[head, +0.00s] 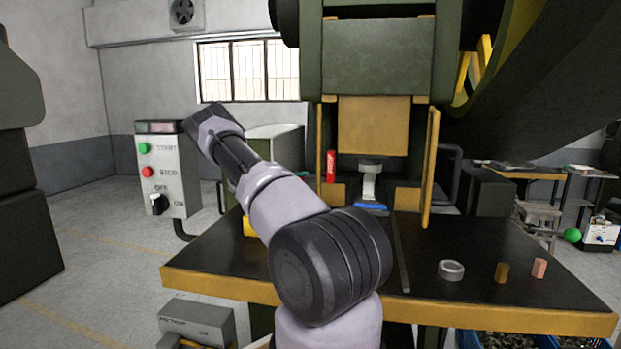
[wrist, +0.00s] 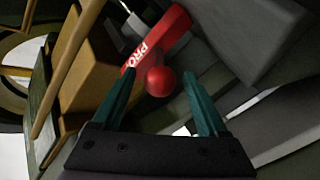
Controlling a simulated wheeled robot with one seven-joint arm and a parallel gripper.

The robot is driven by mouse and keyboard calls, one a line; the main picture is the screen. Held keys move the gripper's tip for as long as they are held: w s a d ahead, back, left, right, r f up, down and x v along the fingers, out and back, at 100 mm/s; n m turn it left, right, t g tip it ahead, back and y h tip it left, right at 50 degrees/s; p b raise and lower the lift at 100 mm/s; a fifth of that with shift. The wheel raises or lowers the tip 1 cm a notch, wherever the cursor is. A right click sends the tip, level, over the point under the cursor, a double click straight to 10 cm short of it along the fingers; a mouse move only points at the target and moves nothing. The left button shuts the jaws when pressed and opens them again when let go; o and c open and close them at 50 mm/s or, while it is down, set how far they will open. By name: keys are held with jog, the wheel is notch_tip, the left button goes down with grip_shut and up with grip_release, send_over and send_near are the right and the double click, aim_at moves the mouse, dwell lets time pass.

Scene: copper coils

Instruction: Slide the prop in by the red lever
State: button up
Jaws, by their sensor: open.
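The red lever (head: 331,166) stands upright on the left side of the press opening in the head view. In the wrist view the red lever (wrist: 165,38) carries white letters reading "PRO", the rest cut off by a finger, and has a round red knob (wrist: 160,81). My gripper (wrist: 161,74) is open, with its teal fingertips on either side of the knob; contact cannot be told.
The dark table (head: 440,235) has a yellow front edge. A metal ring (head: 450,270), a brown block (head: 501,272) and a pink block (head: 539,267) lie at its right. A control box (head: 165,170) stands left of my arm. Yellow guards (head: 431,165) flank the opening.

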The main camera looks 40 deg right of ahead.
aim_at(310, 176)
jog(key=d, duration=0.5)
jog(key=shift+s+d, duration=0.35)
grip_shut()
dwell(1.1)
